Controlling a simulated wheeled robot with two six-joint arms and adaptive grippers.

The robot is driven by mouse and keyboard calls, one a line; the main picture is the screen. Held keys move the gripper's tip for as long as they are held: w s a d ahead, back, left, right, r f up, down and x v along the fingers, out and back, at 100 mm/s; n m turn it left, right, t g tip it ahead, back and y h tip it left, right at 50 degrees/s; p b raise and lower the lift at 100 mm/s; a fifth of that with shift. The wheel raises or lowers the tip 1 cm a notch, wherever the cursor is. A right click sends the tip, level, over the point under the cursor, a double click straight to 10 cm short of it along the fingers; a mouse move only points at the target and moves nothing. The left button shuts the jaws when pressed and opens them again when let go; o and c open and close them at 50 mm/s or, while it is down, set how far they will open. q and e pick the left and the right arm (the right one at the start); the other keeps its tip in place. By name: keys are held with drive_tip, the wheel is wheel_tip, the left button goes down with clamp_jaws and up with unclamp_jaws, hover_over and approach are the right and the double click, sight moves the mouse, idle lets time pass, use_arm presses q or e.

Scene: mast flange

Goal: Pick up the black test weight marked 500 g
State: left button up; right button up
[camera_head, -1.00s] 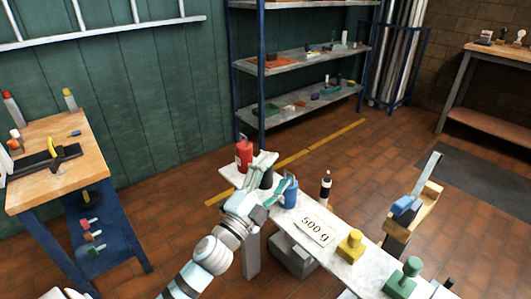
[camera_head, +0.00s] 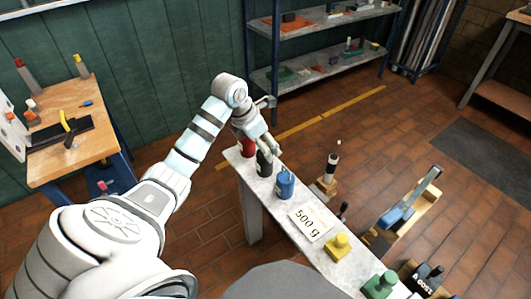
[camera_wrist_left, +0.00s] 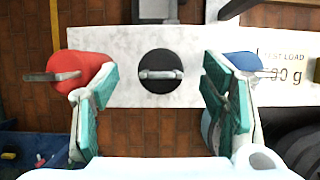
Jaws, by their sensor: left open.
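The black weight (camera_head: 264,164) stands upright on the narrow pale bench between the red weight (camera_head: 248,149) and the blue weight (camera_head: 286,185). My left gripper (camera_head: 262,143) is open over the black weight and partly hides it. In the left wrist view the black weight (camera_wrist_left: 160,71), round with a metal handle bar across its top, lies between the spread green-padded fingers (camera_wrist_left: 157,75). The fingers appear apart from it. One finger is beside the red weight (camera_wrist_left: 92,70), the other beside the blue weight (camera_wrist_left: 243,66). No marking is legible on the black weight.
A card reading 500 g (camera_head: 312,222) lies on the bench past the blue weight. A black-and-white bottle-like object (camera_head: 332,165) stands beyond the bench. A wooden workbench (camera_head: 62,165) is at left.

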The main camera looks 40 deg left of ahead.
use_arm(q)
drive_tip(key=b+x, duration=0.1)
drive_tip(key=x, duration=0.3)
drive_tip(key=shift+w+d+f, duration=0.1)
drive_tip(key=shift+w+f, duration=0.1)
drive_tip(key=shift+w, duration=0.1)
drive_tip(key=shift+r, duration=0.15)
clamp_jaws()
